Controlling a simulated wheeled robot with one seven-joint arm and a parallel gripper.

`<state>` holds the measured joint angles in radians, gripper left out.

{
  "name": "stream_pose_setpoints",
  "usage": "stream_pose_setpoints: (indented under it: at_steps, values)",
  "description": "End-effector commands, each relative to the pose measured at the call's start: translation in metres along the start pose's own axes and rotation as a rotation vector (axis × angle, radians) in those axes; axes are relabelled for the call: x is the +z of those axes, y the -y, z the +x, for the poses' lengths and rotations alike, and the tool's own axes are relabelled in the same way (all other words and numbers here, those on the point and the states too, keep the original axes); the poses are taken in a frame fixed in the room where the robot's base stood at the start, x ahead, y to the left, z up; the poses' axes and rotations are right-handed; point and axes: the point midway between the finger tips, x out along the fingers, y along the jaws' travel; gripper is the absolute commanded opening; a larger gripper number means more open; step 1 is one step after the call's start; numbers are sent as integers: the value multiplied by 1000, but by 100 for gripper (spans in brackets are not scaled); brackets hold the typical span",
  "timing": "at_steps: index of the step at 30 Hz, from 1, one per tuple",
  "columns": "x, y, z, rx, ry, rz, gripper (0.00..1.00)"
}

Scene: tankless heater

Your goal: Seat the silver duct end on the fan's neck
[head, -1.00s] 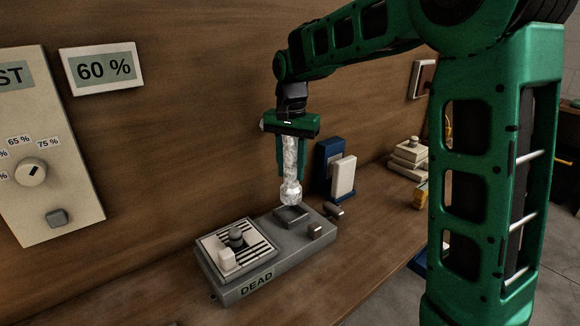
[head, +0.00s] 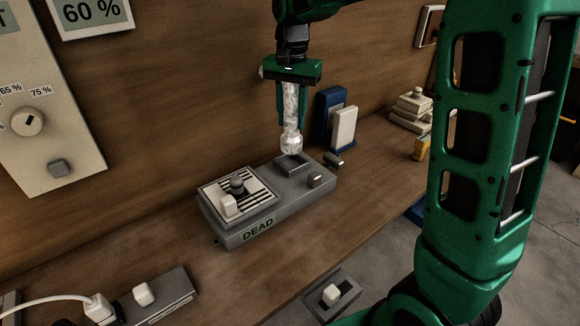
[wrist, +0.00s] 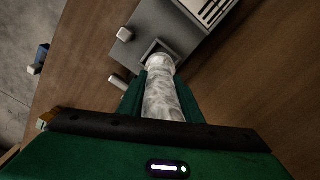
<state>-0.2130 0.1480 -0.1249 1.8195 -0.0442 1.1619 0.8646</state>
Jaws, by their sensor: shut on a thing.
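The silver duct (head: 291,103) hangs upright in my gripper (head: 291,122), which is shut on it. Its rounded, crinkled lower end (head: 291,144) is right over the square neck (head: 293,166) on the grey fan unit (head: 250,230). In the wrist view the duct end (wrist: 160,62) overlaps the near part of the neck's dark square opening (wrist: 161,47), whose far rim still shows. The end does not look sunk into the neck. I cannot tell whether they touch. The unit bears a DEAD label and a slotted grille with a knob.
A blue block (head: 329,116) and a white block (head: 343,128) stand just behind the unit, near my gripper. A small metal peg (head: 333,160) is beside the neck. A plug and switch box (head: 160,297) lie front left. The wooden wall is close behind.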

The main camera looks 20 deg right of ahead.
Motion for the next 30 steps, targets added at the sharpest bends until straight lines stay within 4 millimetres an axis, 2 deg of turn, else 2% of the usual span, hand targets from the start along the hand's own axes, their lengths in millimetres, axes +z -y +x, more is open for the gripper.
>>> stream_pose_setpoints:
  at_steps: [30]
  values:
    - [0, 0, 32, 0, 0, 0, 0]
